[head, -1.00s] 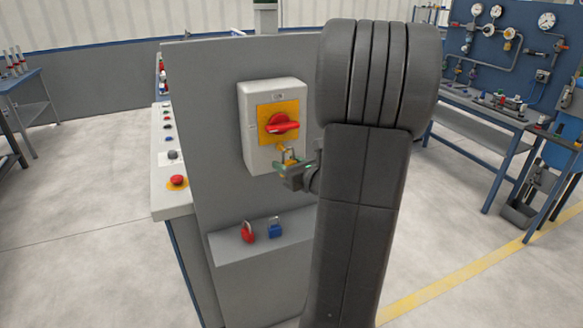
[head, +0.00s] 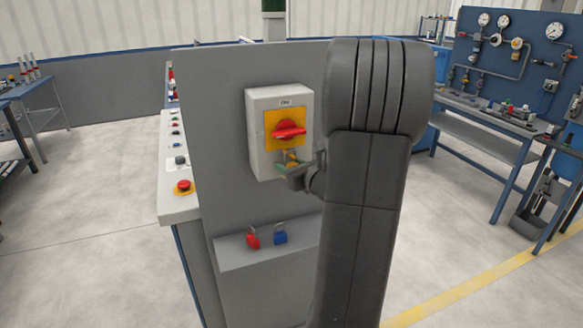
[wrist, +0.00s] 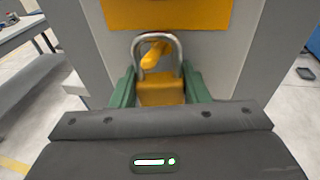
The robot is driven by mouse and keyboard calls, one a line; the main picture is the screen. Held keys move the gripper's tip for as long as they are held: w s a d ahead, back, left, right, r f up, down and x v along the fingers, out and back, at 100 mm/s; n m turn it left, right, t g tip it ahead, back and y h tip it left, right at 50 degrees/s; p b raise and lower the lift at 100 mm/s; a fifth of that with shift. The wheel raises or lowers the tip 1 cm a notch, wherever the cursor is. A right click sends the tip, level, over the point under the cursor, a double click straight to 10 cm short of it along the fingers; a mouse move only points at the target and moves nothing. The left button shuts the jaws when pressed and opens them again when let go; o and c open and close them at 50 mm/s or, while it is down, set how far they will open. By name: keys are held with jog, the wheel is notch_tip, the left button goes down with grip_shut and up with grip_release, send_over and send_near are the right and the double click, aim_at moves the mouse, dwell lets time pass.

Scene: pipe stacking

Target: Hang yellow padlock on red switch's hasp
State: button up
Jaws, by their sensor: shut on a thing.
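The red rotary switch (head: 288,131) sits on a yellow plate on a light grey box (head: 262,160) fixed to the grey panel. Its yellow hasp (wrist: 154,55) projects below the plate in the wrist view. My gripper (head: 289,165) is just below the switch, shut on the yellow padlock (wrist: 161,92), with a green finger on each side of its body. The padlock is upright, its silver shackle (wrist: 178,47) pointing up. The hasp shows within the shackle's arch; I cannot tell whether it passes through it. In the head view the padlock is small and partly hidden.
A red padlock (head: 252,238) and a blue padlock (head: 280,236) are on the grey ledge (head: 240,259) below. A console (head: 180,209) with buttons stands left of the panel. Workbenches stand farther off on both sides. Open floor lies between.

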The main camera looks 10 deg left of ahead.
jog(key=shift+w, duration=0.1)
jog(key=o, duration=0.9)
jog(key=shift+a, duration=0.1)
jog(key=shift+o, duration=1)
jog(key=shift+a+r, duration=0.1)
jog(key=shift+s+d, duration=0.35)
jog(key=shift+d, duration=0.2)
jog(key=b+v, duration=0.1)
jog(key=v, duration=1.2)
jog(key=shift+s+a, duration=0.25)
jog(key=x, duration=1.3)
jog(key=shift+w+d+f+p, duration=0.2)
jog(key=shift+w+p, duration=0.1)
jog(key=shift+p, duration=0.1)
